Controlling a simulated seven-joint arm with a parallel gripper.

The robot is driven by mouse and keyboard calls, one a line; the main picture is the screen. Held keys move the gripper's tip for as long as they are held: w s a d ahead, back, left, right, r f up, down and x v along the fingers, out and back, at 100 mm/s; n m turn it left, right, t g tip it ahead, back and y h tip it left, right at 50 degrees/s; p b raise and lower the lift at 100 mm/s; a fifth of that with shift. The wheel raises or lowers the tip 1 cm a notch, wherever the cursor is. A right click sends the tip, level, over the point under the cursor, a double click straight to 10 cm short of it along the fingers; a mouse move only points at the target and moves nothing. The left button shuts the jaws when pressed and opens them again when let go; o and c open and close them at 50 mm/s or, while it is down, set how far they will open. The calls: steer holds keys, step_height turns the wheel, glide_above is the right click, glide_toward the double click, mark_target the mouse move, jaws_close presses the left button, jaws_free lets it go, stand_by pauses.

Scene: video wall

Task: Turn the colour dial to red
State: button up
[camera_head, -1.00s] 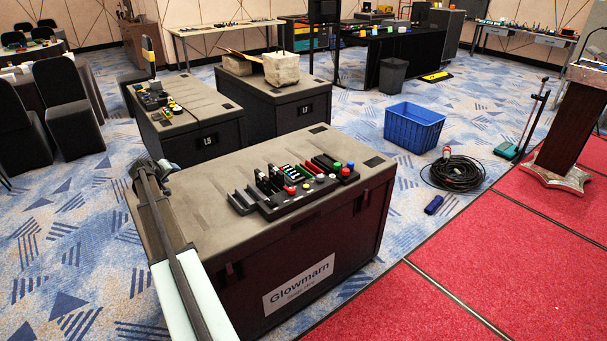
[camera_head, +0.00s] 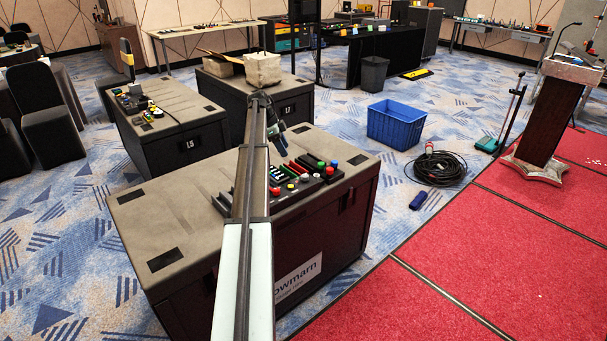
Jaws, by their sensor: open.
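A black control panel (camera_head: 300,185) lies on the near dark case (camera_head: 160,215). My gripper (camera_head: 281,150) hangs from the arm's far end, above the panel's back edge in the picture. Its fingers are small and appear empty and apart from the panel.
Two more dark cases stand behind, one with controls (camera_head: 140,103) and one with a cardboard box and a stone-like block (camera_head: 262,69). A blue crate (camera_head: 396,124), a coiled black cable (camera_head: 437,167) and a lectern (camera_head: 548,120) stand to the right. The near case's left top is clear.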

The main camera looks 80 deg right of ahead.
mark_target(305, 176)
steer(key=shift+m+y, duration=0.3)
steer(key=shift+m, duration=0.6)
steer(key=s+x, duration=0.1)
steer(key=x, duration=0.8)
steer(key=s+r+x, duration=0.1)
steer(key=x, duration=0.4)
steer(key=shift+s+a, duration=0.2)
steer(key=shift+s, duration=0.2)
steer(key=c, duration=1)
steer(key=shift+c, duration=0.2)
